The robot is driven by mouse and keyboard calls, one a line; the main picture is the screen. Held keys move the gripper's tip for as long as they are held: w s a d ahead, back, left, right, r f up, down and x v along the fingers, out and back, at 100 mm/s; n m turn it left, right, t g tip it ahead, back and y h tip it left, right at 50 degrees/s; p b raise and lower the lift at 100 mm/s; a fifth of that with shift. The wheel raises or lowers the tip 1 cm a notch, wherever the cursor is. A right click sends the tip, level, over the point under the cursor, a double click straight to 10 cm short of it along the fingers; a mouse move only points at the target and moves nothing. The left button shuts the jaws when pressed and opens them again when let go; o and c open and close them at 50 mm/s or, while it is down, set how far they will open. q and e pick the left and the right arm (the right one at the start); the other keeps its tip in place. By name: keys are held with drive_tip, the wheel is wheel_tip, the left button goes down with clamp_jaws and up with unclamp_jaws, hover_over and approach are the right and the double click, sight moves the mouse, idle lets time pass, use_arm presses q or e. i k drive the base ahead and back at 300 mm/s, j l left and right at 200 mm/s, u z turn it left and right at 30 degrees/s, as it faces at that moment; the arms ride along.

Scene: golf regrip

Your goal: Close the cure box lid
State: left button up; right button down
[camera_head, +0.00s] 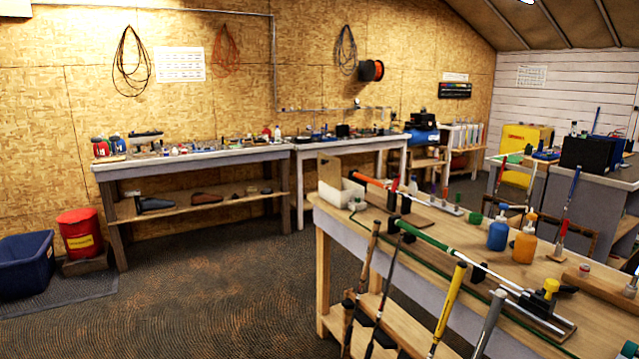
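Neither of my grippers is in view. No box here is clearly marked as the cure box. A dark box (587,155) stands on the grey bench at the right; I cannot tell whether it has a lid. A yellow box (524,140) stands near the back wall at the right, its lid state unclear.
A blue tub (25,268) and a red can (80,235) stand at left. The middle floor is clear.

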sight(329, 174)
drive_tip(key=i+z, duration=0.25)
drive_tip(key=i, duration=0.6)
drive_tip(key=i+j+z, duration=0.15)
drive_tip(key=z, duration=0.2)
drive_tip(key=i+j+z, duration=0.1)
drive_tip(key=j+z, duration=0.4)
drive_tip(key=z, duration=0.25)
drive_tip(key=i, duration=0.05)
